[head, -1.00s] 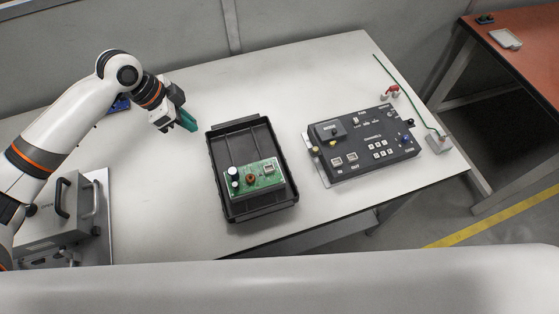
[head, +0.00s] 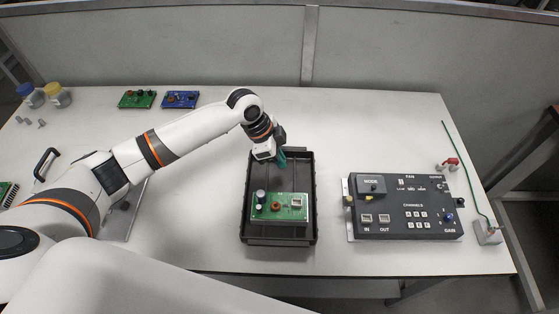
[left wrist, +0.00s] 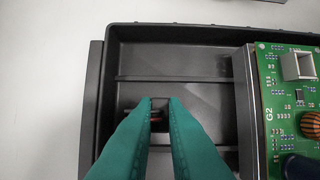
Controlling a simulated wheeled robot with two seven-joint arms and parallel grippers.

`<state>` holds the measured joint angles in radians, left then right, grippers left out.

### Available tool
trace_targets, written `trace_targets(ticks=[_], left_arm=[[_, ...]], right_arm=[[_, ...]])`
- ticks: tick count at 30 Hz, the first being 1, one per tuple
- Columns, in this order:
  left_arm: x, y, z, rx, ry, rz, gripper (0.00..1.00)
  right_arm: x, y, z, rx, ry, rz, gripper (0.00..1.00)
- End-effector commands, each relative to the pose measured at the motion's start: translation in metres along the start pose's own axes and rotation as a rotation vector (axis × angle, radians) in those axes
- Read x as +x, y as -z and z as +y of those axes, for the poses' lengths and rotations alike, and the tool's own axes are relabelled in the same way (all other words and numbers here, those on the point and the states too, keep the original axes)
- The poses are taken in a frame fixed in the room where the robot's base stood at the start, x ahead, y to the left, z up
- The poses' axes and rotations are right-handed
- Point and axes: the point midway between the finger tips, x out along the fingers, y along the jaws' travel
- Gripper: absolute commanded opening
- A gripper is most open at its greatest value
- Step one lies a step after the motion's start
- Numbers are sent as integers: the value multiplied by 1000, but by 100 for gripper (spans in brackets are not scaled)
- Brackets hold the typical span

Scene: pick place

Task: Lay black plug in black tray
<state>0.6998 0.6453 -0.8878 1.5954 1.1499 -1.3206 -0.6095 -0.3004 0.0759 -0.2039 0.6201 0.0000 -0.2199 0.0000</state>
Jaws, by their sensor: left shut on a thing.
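The black tray (head: 303,176) stands on the table in the middle of the head view, and its ribbed floor and rim fill much of the left wrist view (left wrist: 200,48). My left gripper (head: 282,160) is over the tray's far part. In the left wrist view its green fingers (left wrist: 159,104) are shut on a small dark piece, apparently the black plug (left wrist: 159,111), with a bit of red beside it. The fingers hide most of the plug, and I cannot tell whether it touches the tray floor. My right gripper is not in view.
A green circuit board (head: 281,207) lies in the tray's near part. A black control panel (head: 405,207) stands to the right, with a green cable (head: 465,170) beyond it. Green (head: 137,99) and blue (head: 180,99) boards lie at the back left. Table between tray and panel is clear.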

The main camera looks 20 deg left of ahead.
Motion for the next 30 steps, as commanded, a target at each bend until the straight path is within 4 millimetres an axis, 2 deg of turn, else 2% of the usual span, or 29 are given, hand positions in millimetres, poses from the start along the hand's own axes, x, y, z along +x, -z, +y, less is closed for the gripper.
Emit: trace_targets(ticks=[4, 22, 23, 26, 30], left_arm=[[16, 7, 0, 0, 1, 2, 0], [26, 11, 0, -1, 0, 1, 0], [26, 11, 0, -1, -1, 0, 16], [26, 11, 0, 0, -1, 1, 32], [25, 11, 0, 0, -1, 1, 33]], right_arm=[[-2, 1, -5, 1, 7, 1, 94], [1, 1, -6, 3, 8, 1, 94], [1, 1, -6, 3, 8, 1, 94], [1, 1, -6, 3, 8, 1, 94], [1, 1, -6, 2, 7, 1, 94]])
